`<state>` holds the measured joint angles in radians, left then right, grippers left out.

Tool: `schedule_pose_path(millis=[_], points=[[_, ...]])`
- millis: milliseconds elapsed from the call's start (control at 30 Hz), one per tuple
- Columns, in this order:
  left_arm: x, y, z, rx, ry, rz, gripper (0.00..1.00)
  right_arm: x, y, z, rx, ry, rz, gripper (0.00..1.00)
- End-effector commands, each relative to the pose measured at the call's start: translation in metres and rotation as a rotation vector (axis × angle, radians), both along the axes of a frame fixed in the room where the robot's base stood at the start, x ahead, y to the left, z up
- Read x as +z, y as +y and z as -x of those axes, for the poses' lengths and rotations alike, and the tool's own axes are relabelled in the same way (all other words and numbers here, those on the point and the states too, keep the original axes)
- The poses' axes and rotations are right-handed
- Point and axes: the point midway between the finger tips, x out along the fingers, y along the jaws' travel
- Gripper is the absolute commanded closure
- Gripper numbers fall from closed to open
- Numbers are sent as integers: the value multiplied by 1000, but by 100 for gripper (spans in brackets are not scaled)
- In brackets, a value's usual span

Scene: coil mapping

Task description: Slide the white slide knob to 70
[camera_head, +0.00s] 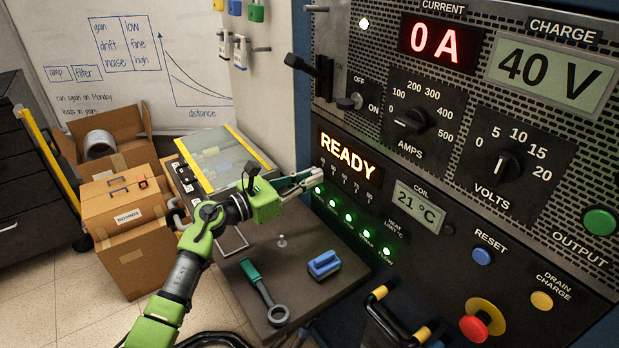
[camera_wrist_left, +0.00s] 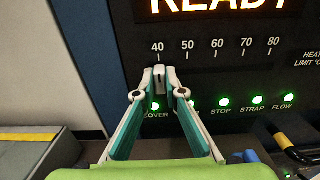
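The white slide knob (camera_wrist_left: 159,74) is at the 40 mark, at the left end of a scale (camera_wrist_left: 216,44) running 40 to 80 under the READY display. It is small and mostly hidden between my fingertips. My left gripper (camera_head: 317,178) reaches the panel's left edge in the head view. In the left wrist view its two fingertips (camera_wrist_left: 160,82) are drawn together, one on each side of the knob, and look shut on it. The dark slot runs to the right of the knob. The 70 mark (camera_wrist_left: 246,43) is clear. My right gripper is not in view.
Green lamps (camera_wrist_left: 224,103) line the panel below the slot. A COIL display (camera_head: 419,207), a red emergency button (camera_head: 482,320) and black-yellow handles (camera_head: 392,317) are to the right.

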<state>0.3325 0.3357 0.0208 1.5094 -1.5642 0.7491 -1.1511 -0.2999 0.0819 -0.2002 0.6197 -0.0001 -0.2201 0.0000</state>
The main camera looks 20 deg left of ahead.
Motion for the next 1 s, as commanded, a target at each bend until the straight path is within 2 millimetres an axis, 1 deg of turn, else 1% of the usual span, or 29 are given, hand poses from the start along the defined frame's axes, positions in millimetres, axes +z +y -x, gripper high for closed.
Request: schedule_pose_path(millis=[167,267,367,500,600,700,833,1000], points=[[0,0,0,0,0,0,100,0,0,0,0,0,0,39],[1,-5,4,-2,1,-2,100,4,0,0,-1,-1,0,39],[2,-20,16,-4,2,-4,100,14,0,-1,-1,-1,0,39],[3,-52,41,-5,6,-2,100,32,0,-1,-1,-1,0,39],[3,-71,57,-4,4,-1,100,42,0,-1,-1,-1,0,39],[2,-86,68,-3,4,-2,100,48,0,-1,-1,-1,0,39],[1,-94,74,0,2,-1,100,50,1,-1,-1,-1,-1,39],[-1,-95,75,0,1,-1,100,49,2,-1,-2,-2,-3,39]])
